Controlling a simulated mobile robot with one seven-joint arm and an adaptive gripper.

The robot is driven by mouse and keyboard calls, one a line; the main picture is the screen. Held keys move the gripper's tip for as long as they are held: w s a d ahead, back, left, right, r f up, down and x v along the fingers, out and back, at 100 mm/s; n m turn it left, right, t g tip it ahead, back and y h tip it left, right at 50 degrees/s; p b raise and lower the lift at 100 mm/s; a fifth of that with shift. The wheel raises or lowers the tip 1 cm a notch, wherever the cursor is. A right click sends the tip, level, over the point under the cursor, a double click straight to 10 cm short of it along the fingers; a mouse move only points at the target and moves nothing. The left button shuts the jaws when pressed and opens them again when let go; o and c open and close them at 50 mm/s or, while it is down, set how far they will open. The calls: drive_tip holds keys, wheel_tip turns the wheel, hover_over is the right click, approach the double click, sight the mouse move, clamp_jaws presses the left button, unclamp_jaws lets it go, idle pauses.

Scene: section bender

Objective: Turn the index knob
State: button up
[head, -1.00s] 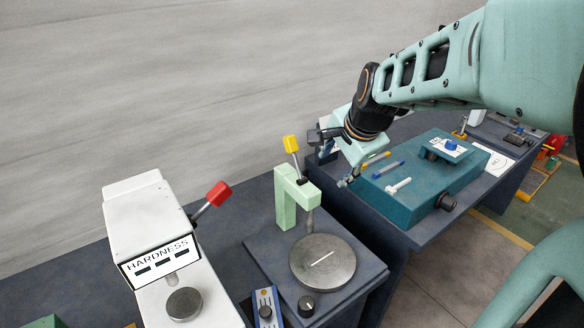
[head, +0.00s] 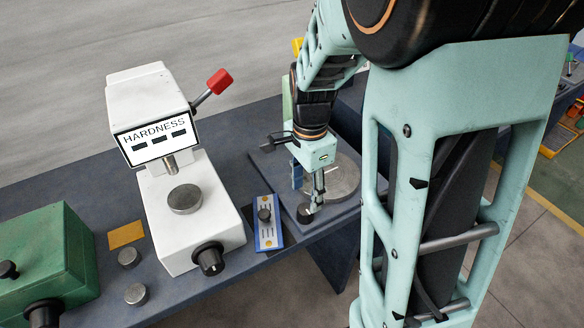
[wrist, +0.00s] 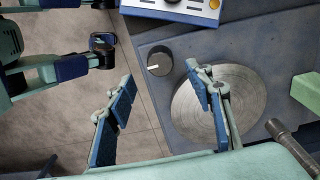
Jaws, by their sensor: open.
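A dark round knob (wrist: 157,60) with a white pointer line sits on the corner of a dark base plate, beside a round metal disc (wrist: 228,98). I take it as the index knob; no label is readable. Contact is not visible.
A blue panel (head: 268,234) with its own small knob lies left of the plate. The white hardness tester (head: 192,215) with a red-tipped lever stands further left, then a green machine (head: 45,262). A pale green post (wrist: 307,90) rises beside the disc.

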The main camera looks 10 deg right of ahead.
sight(306, 209)
wheel_tip(306, 209, down, 7)
drive_tip(key=shift+f+b, duration=0.1)
drive_tip(key=shift+b, duration=0.25)
drive_tip(key=c, duration=1.2)
